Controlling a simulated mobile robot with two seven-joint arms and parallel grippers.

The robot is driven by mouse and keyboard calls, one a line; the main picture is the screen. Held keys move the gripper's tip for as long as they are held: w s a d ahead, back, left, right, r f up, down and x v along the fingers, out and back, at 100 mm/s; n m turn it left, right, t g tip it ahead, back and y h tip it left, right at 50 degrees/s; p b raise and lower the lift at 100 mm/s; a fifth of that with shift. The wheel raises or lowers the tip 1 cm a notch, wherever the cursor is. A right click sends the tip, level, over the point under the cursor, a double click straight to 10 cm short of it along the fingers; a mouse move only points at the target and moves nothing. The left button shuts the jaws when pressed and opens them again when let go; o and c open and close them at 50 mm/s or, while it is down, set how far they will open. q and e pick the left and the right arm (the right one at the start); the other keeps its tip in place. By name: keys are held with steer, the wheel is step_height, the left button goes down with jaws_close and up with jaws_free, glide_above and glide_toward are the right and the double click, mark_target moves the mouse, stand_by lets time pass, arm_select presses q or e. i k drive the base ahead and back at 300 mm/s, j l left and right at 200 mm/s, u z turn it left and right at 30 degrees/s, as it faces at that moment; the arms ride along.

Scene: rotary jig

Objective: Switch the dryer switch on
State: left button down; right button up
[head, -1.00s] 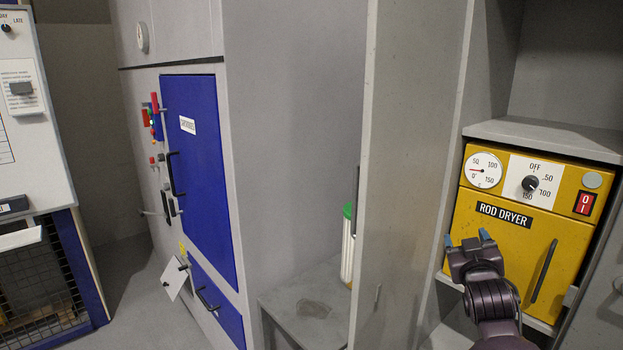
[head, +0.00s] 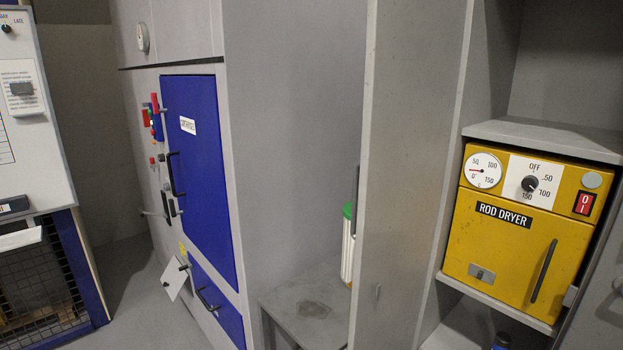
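The yellow rod dryer (head: 500,250) stands on a shelf in the grey cabinet at the right, with its door shut. Its red rocker switch (head: 585,203), marked O and I, is at the upper right of the front panel. I cannot tell from its small image which side is pressed. A black dial knob (head: 530,184) on a white plate and a round gauge (head: 483,170) are left of the switch. My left gripper is out of view.
A grey cabinet door (head: 405,180) stands open left of the dryer. A green-capped container (head: 348,245) is partly hidden behind it, on a grey stand (head: 305,305). The dryer's front has a black vertical handle (head: 543,271) and a small metal plate (head: 481,273).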

mark_target(583, 208)
steer(key=i+j, duration=0.1)
steer(key=j, duration=0.6)
steer(key=i+j, duration=0.15)
steer(key=j, duration=0.2)
steer(key=z, duration=0.4)
steer(key=j+z, duration=0.15)
steer(key=z, duration=0.65)
steer(key=j+z, duration=0.1)
steer(key=z, duration=0.3)
